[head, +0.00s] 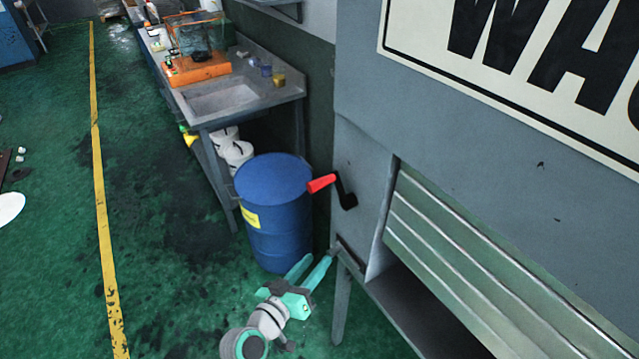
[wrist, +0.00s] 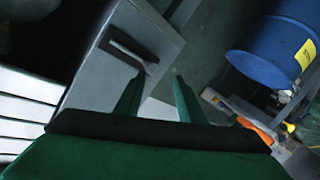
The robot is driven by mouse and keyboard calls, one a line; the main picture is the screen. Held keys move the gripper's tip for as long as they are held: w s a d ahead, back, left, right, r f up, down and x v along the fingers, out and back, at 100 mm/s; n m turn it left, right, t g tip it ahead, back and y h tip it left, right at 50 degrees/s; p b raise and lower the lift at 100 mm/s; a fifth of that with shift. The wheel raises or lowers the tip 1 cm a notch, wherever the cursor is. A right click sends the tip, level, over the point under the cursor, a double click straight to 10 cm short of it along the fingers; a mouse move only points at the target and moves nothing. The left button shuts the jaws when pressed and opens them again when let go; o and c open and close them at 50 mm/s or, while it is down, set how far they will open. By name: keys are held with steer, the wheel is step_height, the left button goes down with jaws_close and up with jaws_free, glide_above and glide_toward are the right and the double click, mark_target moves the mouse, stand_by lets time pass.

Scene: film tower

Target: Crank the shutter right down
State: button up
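The shutter (head: 470,262) is a panel of pale green metal slats in a grey cabinet. It is partly down, with a dark open gap below its lower edge. Its slats also show at the left of the wrist view (wrist: 25,112). The crank (head: 346,194) is on the cabinet's side face, with a black arm and a red handle (head: 321,183) pointing left.
A blue drum (head: 275,215) stands close to the left of the crank. Behind it is a grey sink bench (head: 270,82) with an orange tray (head: 195,70). A cabinet leg (head: 341,300) stands near my gripper.

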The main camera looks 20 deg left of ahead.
steer(key=w+a+r+m+h, duration=0.1)
steer(key=a+r+m+h, duration=0.1)
steer(key=r, duration=0.5)
steer(key=a+r+m+h, duration=0.2)
steer(key=a+r+h, duration=0.1)
steer(key=r, duration=0.4)
steer(key=m+g+h, duration=0.1)
steer(key=m+h, duration=0.2)
steer(key=m, duration=0.3)
glide_toward(334, 177)
steer(key=x, duration=0.7)
steer(key=shift+w+a+f, duration=0.2)
steer(key=shift+a+f, duration=0.15)
steer(key=shift+f, duration=0.05)
jaws_close()
